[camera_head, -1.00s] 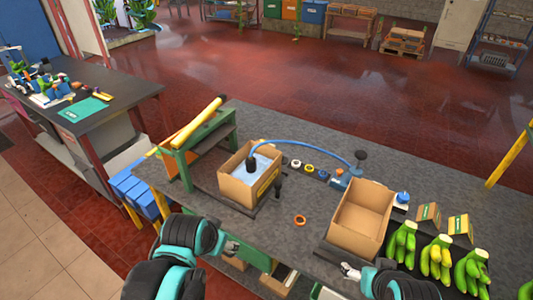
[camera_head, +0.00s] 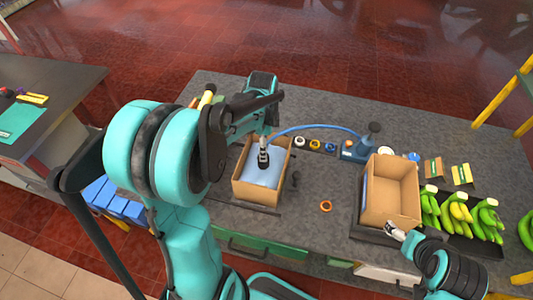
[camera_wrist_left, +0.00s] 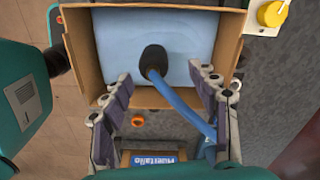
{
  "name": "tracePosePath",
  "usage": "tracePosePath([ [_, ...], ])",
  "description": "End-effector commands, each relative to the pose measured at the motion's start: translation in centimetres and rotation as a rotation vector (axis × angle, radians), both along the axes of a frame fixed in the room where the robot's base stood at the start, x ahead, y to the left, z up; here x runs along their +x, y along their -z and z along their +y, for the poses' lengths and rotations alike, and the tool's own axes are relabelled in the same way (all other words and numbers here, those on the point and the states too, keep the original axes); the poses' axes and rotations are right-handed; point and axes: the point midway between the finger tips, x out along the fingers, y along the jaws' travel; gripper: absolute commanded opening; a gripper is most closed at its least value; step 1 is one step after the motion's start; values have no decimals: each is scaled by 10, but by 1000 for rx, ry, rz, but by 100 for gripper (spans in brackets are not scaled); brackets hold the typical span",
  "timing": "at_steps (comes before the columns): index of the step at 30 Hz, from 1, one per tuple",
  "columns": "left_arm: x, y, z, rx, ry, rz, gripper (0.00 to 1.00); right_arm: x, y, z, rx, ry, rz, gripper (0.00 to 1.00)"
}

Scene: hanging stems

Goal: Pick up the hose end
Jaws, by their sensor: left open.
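The hose end (camera_head: 263,159) is a black nozzle on a blue hose (camera_head: 305,128). It lies over the pale blue contents of an open cardboard box (camera_head: 256,192). In the left wrist view the hose end (camera_wrist_left: 153,60) is near the middle, and its hose runs back toward the right finger. My left gripper (camera_wrist_left: 158,75) is open, with one finger on each side of the hose end; whether they touch it is unclear. In the head view my left arm partly hides the box. My right gripper (camera_head: 394,230) is at the front of the right-hand box, its jaw state unclear.
An empty cardboard box (camera_head: 390,190) stands at right, beside green and yellow bananas (camera_head: 460,213). The hose runs to a blue device (camera_head: 357,150) at the back. An orange ring (camera_head: 325,206) lies on the grey table between the boxes.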

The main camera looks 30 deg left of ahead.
Motion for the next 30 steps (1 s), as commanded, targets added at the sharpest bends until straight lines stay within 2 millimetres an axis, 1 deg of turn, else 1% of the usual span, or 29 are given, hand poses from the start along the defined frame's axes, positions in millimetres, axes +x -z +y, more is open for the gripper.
tracePosePath([
  [1,0,8,0,0,0,0,60,0,4,0,0,0,0,76],
  [5,-2,24,-1,0,-1,-1,60,0,8,0,0,0,0,76],
  [9,-7,47,-2,0,-2,-1,60,0,15,0,0,0,0,76],
  [12,-7,59,-2,1,-3,-2,60,0,18,0,0,0,0,76],
  [15,-7,65,-2,1,-3,-2,60,0,19,0,0,0,0,76],
  [21,-7,65,-2,1,-3,-2,60,0,19,0,0,0,0,76],
  [22,-7,65,-2,1,-3,-2,57,0,19,0,0,0,0,76],
  [23,-7,65,-2,1,-3,-2,49,0,19,0,0,0,0,76],
  [24,-7,64,-2,1,-3,-2,39,0,19,0,0,0,0,76],
  [26,-7,64,-2,0,-3,-2,23,0,19,0,0,0,0,76],
  [27,-7,64,-2,1,-3,-2,12,0,19,0,0,0,0,76],
  [28,-7,64,-2,1,-3,-2,5,0,19,0,0,0,0,76],
  [29,-7,64,-2,0,-3,-2,2,0,19,0,0,0,0,76],
  [30,-7,64,-2,0,-3,-2,2,0,19,0,0,0,0,76],
])
